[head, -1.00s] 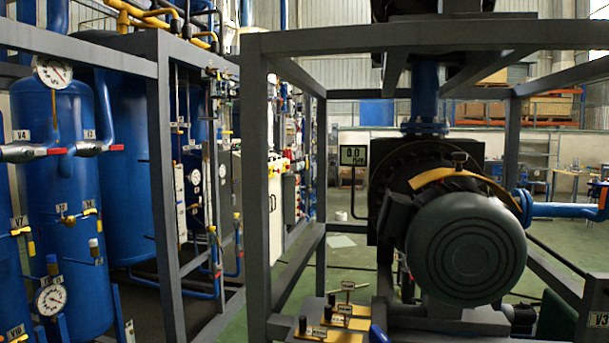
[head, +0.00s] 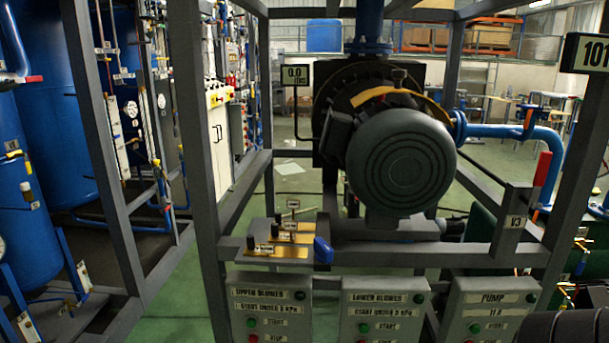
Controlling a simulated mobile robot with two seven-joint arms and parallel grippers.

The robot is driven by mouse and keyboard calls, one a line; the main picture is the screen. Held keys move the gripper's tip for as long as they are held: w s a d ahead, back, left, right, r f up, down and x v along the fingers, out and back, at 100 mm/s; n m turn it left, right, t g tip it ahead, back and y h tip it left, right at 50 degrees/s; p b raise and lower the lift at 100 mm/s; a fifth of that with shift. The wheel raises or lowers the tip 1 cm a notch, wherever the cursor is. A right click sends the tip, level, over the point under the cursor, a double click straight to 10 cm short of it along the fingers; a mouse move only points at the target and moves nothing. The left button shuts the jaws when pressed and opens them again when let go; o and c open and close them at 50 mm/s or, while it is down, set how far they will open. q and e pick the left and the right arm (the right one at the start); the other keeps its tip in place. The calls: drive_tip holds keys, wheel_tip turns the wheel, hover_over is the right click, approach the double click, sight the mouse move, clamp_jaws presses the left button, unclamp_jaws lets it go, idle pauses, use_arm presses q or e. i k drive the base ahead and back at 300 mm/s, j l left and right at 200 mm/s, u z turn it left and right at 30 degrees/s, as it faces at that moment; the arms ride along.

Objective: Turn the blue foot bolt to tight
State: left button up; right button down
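A blue piece (head: 323,250), which looks like the blue foot bolt, sits on the grey frame rail below and left of the big dark motor (head: 400,168). It stands beside a yellow plate (head: 278,252) that carries small black knobs and labels. At this size I cannot tell how tight it is. Neither of my grippers is in view.
Grey frame posts (head: 195,130) flank the motor. Below are the upper blower panel (head: 270,305), the lower blower panel (head: 381,306) and the pump panel (head: 489,308). A red-handled valve (head: 541,168) is at right. Blue tanks (head: 50,140) stand at left.

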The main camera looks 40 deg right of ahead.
sight(325, 253)
drive_tip(key=z, duration=1.3)
